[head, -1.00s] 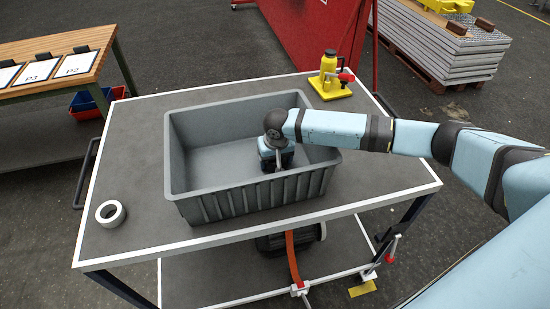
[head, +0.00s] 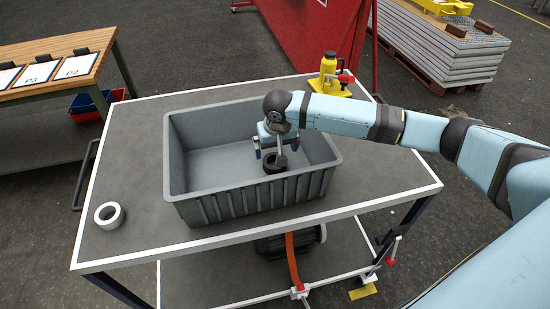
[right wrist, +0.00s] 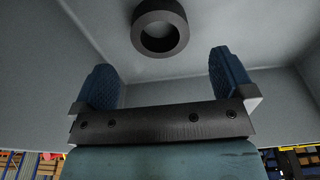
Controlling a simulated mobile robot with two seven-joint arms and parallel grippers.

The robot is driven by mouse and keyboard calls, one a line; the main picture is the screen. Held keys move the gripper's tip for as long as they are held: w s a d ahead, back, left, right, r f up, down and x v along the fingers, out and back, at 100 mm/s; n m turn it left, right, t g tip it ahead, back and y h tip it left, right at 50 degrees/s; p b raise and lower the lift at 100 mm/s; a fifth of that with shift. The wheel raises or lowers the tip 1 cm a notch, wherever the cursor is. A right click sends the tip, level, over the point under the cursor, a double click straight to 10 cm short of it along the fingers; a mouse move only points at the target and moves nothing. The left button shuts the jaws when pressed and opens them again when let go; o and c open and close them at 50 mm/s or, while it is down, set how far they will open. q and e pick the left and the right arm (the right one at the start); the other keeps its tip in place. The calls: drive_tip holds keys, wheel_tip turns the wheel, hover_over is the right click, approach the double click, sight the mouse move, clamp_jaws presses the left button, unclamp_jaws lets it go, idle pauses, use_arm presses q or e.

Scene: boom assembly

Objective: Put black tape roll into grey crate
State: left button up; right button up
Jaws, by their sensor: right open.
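The black tape roll (head: 275,163) lies on the floor of the grey crate (head: 186,160), towards its right side. It also shows in the right wrist view (right wrist: 160,27), beyond the fingertips and apart from them. My right gripper (head: 274,160) is inside the crate's opening above the roll. In the right wrist view its two blue fingers (right wrist: 160,72) are spread wide with nothing between them. Part of the roll is hidden behind the gripper in the head view. My left gripper is not in view.
A white tape roll (head: 109,215) lies on the grey table (head: 135,160) left of the crate. A yellow bottle jack (head: 330,75) stands at the table's back right. The crate walls surround my right gripper. The table's left part is mostly clear.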

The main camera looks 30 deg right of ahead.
drive_tip(key=r, duration=0.5)
drive_tip(key=shift+s+a+r, duration=0.1)
drive_tip(key=shift+s+r, duration=0.1)
drive_tip(key=shift+s, duration=0.2)
